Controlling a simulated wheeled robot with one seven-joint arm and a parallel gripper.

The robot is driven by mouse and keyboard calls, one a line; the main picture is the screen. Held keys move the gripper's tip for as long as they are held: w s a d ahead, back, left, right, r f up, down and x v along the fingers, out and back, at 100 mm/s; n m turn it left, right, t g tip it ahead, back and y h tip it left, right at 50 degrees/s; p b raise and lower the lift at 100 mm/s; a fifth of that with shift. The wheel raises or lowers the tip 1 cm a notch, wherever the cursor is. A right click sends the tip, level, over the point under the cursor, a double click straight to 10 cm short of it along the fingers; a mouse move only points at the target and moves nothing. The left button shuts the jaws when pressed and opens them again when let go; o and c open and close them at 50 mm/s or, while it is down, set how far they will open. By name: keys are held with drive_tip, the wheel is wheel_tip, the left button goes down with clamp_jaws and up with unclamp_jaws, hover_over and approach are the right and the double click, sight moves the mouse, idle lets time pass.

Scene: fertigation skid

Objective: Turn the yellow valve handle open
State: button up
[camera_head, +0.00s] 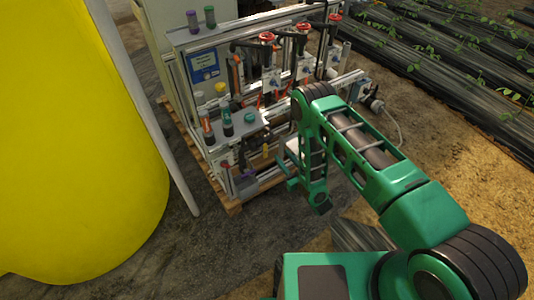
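A small upright yellow piece (265,151) shows low on the front of the skid (215,153), just left of my arm. It may be the yellow valve handle, but it is too small to tell its exact turn position. A round yellow cap (220,88) sits higher on the skid's left part. My green arm reaches from the lower right and bends down in front of the skid. My gripper (287,173) is at its lower end, below and right of the small yellow piece and seemingly apart from it. Its fingertips are too small to show whether they are open.
The skid stands on a wooden pallet (232,208), with red handwheels (267,37) along its top and bottles (226,121) on a shelf. A large yellow tank (80,150) fills the left side. Bare ground lies in front. Planted rows (450,70) run at upper right.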

sight(266, 151)
drive_tip(key=s+a+f+y, duration=0.1)
drive_tip(key=s+f, duration=0.1)
drive_tip(key=s, duration=0.2)
drive_tip(key=shift+n, duration=0.4)
drive_tip(key=shift+x, duration=5.5)
drive_tip(key=shift+s+a, duration=0.1)
drive_tip(key=shift+a, duration=0.05)
clamp_jaws()
